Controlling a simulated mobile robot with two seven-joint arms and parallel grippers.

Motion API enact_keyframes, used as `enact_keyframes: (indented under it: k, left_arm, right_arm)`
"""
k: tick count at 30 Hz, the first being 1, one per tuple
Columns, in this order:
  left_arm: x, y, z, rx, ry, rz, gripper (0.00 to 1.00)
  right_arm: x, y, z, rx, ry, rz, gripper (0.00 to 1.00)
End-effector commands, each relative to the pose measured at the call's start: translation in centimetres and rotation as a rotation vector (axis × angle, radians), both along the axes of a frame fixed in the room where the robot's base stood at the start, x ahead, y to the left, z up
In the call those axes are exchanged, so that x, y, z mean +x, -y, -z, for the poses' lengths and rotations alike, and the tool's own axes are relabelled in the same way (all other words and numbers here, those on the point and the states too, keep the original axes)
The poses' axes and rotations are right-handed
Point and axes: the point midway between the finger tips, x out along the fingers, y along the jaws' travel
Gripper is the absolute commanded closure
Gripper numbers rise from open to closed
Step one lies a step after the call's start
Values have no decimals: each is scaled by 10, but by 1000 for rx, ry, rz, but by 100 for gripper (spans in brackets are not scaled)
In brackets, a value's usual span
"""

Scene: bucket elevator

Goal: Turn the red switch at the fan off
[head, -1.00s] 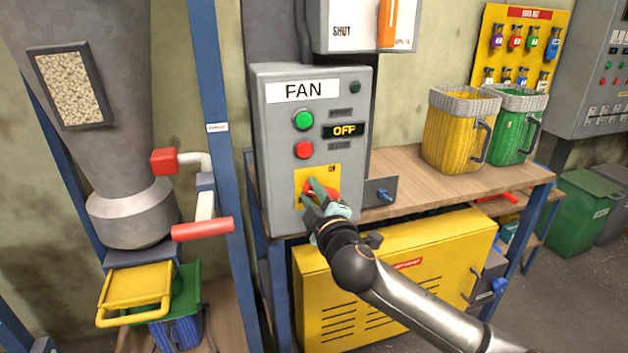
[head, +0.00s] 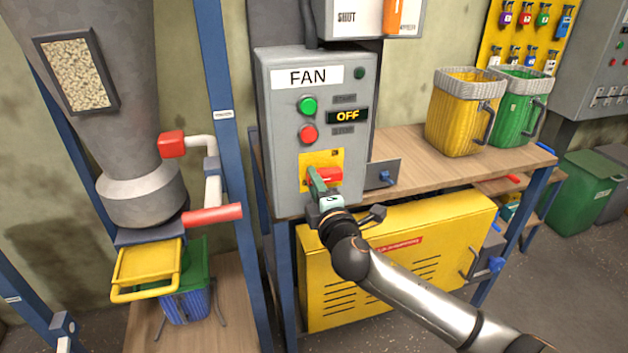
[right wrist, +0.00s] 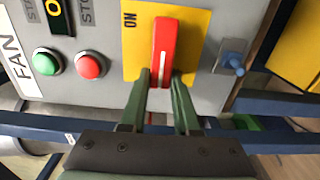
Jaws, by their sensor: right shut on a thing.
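The grey fan box (head: 283,165) carries a FAN label, a green button, a red button and a display reading OFF. The red switch (head: 328,177) sits on a yellow plate (head: 309,159) low on the box. In the right wrist view the red switch (right wrist: 164,50) has a white line along its handle, and ON is printed on the plate beside it. My right gripper (head: 318,184) is at the switch; in the right wrist view its green fingers (right wrist: 162,85) are on both sides of the handle's near end. My left gripper is not in view.
A grey plate with a blue knob (head: 386,177) is right of the box on the wooden bench (head: 402,150). Yellow (head: 455,120) and green (head: 512,115) bins stand farther right. A red-handled pipe (head: 212,214) is at left. A yellow cabinet (head: 372,290) is below.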

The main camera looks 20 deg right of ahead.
Motion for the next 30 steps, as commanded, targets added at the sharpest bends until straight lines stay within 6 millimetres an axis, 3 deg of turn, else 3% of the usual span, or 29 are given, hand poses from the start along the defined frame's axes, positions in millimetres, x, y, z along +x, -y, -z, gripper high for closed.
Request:
enact_keyframes:
  k: [9, 10, 17, 26, 30]
  left_arm:
    - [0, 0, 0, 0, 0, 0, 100]
    - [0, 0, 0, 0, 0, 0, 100]
    - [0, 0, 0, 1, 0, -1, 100]
    - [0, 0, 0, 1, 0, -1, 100]
    - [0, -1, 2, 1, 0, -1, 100]
  right_arm:
    - [0, 0, 2, -7, -2, 0, 100]
    - [0, 0, 2, -7, -2, 0, 68]
    - [0, 0, 1, -4, -1, 0, 42]
    - [-1, 0, 1, -3, 0, 0, 40]
    - [-11, 0, 1, -2, 0, -1, 40]
